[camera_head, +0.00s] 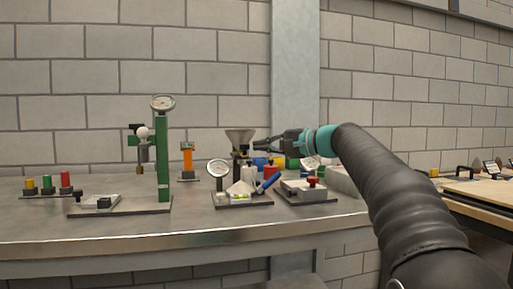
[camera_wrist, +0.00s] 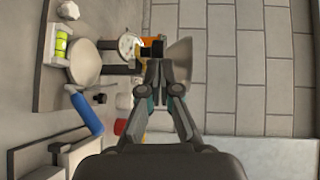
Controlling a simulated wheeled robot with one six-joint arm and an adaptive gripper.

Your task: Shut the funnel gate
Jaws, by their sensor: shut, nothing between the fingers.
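The grey funnel (camera_head: 239,135) stands above the small bench rig at mid-table. In the wrist view the funnel (camera_wrist: 181,58) is seen from the side, partly behind my fingers. A small black and yellow part (camera_wrist: 151,48) at the funnel's neck, which may be the gate, lies just beyond my fingertips. I cannot tell whether it is open or whether my fingers touch it. My gripper (camera_head: 259,146) comes in from the right, level with the funnel's lower part. In the wrist view my gripper (camera_wrist: 153,66) has its fingertips together, with nothing between them.
A grey block with a red knob (camera_head: 313,182) stands right. A green gauge stand (camera_head: 162,155) is left. The table's front strip is clear.

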